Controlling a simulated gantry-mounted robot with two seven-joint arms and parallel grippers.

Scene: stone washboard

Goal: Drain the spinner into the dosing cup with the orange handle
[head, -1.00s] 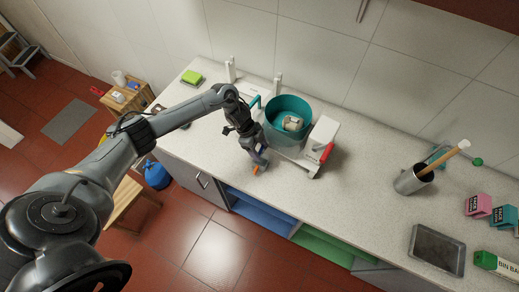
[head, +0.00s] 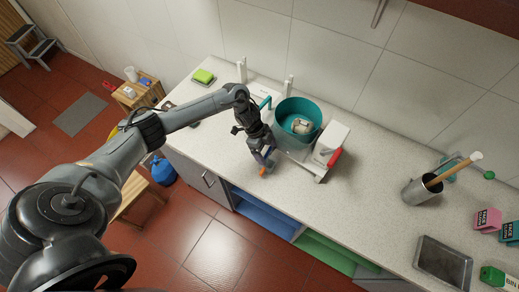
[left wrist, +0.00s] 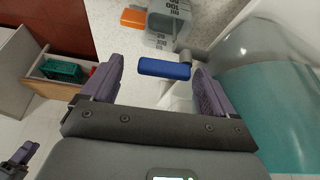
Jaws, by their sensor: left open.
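The spinner (head: 290,133) is a clear drum with a teal inner basket, standing on the counter. Its clear wall and teal inside fill the right of the left wrist view (left wrist: 270,90). A blue lever (left wrist: 165,69) sits low beside the drum, on a grey fitting. The grey dosing cup (left wrist: 163,28) with printed marks is just beyond the lever, and its orange handle (left wrist: 133,18) points left; the orange handle also shows in the head view (head: 263,171). My left gripper (left wrist: 158,66) is open, its purple fingers on either side of the lever.
A white box with a red handle (head: 335,157) adjoins the spinner on the right. A metal pot (head: 420,190) with a wooden-handled tool and a grey tray (head: 443,261) stand further right. A green sponge (head: 203,76) lies at the back left.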

